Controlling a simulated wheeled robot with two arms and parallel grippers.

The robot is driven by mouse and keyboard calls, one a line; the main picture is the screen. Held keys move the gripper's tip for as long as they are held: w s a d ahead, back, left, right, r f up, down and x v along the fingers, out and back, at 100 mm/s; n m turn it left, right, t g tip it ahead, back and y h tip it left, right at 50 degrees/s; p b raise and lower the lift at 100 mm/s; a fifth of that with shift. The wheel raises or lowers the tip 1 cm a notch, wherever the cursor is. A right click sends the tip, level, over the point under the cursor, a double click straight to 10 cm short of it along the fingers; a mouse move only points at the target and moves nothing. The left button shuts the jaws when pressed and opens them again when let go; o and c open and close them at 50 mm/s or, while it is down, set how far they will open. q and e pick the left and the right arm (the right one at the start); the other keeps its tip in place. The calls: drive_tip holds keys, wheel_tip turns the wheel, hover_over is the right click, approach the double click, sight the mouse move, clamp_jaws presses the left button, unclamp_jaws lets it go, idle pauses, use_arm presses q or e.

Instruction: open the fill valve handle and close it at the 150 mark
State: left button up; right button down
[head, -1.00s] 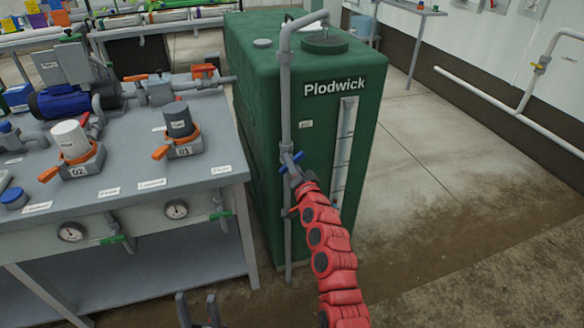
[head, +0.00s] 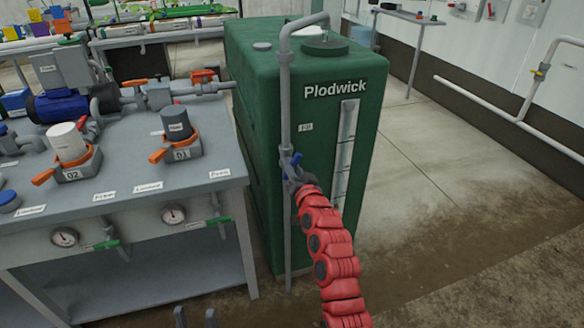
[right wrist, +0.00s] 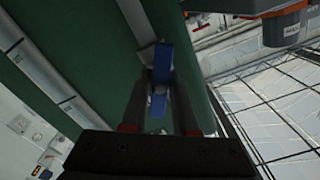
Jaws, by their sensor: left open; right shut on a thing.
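The blue fill valve handle (head: 293,163) sits on the grey vertical pipe (head: 286,110) in front of the green Plodwick tank (head: 255,130). It looks roughly in line with the pipe. My right gripper (head: 294,181) is shut on it; the red arm hides part of the valve. In the right wrist view the blue handle (right wrist: 161,62) stands between the two fingers (right wrist: 159,105). The pale level gauge (head: 345,150) runs down the tank front. Its marks and level are too small to read, and my arm covers its lower end. My left gripper (head: 195,318) is open and empty at the bottom edge.
A grey bench (head: 120,200) with orange-handled units, a blue motor (head: 65,105) and gauges stands left of the tank. The floor (head: 430,170) right of the tank is clear. White pipes (head: 500,110) run along the right wall.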

drive_tip(key=shift+f, duration=0.2)
drive_tip(key=c, duration=0.8)
unclamp_jaws()
drive_tip(key=shift+r, duration=0.1)
drive_tip(key=shift+o, duration=0.2)
drive_tip(key=shift+s, duration=0.1)
drive_tip(key=v, duration=1.7)
drive_tip(key=shift+p, duration=0.35)
drive_tip(key=shift+s+r, duration=0.1)
